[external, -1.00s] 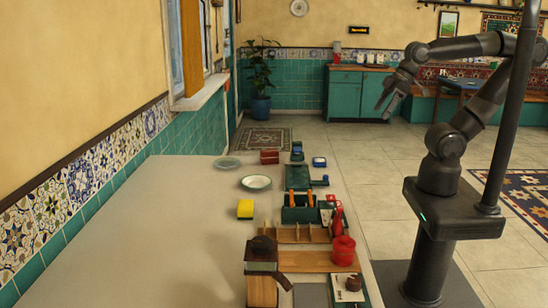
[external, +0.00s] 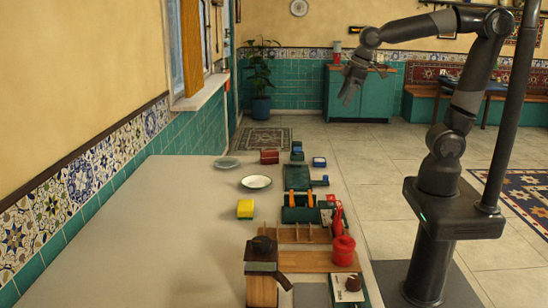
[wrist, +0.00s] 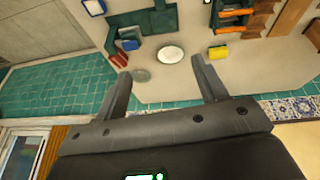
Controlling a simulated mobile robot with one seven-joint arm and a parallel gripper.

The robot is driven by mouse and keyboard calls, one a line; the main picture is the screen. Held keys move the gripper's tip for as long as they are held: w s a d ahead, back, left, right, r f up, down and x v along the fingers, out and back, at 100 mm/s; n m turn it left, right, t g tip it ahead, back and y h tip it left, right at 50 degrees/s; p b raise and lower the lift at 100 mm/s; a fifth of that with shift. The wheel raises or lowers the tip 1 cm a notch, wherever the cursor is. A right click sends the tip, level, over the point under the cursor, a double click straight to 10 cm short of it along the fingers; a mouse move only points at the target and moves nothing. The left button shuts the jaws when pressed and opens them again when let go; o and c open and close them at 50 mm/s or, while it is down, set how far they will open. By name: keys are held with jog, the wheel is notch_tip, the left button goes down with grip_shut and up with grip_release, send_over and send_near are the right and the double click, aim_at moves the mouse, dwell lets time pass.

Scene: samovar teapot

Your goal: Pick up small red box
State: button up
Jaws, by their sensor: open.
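The small red box (external: 269,157) sits at the far end of the pale counter (external: 190,215) in the external view, to the right of the farther plate (external: 227,163). In the wrist view, a red shape that looks like this box (wrist: 117,58) shows close to the left finger's tip, which may hide part of it. My gripper (external: 348,88) is open and empty. It points downward, high up and to the right of the box. In the wrist view its two fingers (wrist: 160,70) are spread wide with nothing between them but the distant counter and plates.
A white plate (external: 256,182) and a yellow block (external: 245,208) lie nearer on the counter. Small blue boxes (external: 297,147) stand right of the red box. Green trays, a red canister (external: 343,250) and a wooden-sided samovar (external: 261,272) line the right side. The counter's left part is clear.

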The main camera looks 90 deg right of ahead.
jog(key=w+d+f+g, duration=0.1)
jog(key=w+d, duration=0.2)
jog(key=w, duration=0.2)
jog(key=w+d+f, duration=0.1)
jog(key=w+d, duration=0.2)
jog(key=w, duration=0.2)
jog(key=n+g, duration=0.2)
jog(key=g, duration=0.1)
send_over(272, 151)
jog(key=shift+y, duration=0.3)
jog(key=f, duration=1.8)
jog(key=shift+s+a+f, duration=0.2)
jog(key=shift+f, duration=0.05)
notch_tip(272, 151, down, 6)
jog(key=shift+d+r, duration=0.1)
jog(key=f, duration=0.5)
jog(key=shift+w+d+f, duration=0.15)
jog(key=shift+w+d, duration=0.1)
jog(key=c, duration=1.1)
jog(key=shift+o, duration=0.2)
jog(key=shift+r, duration=0.2)
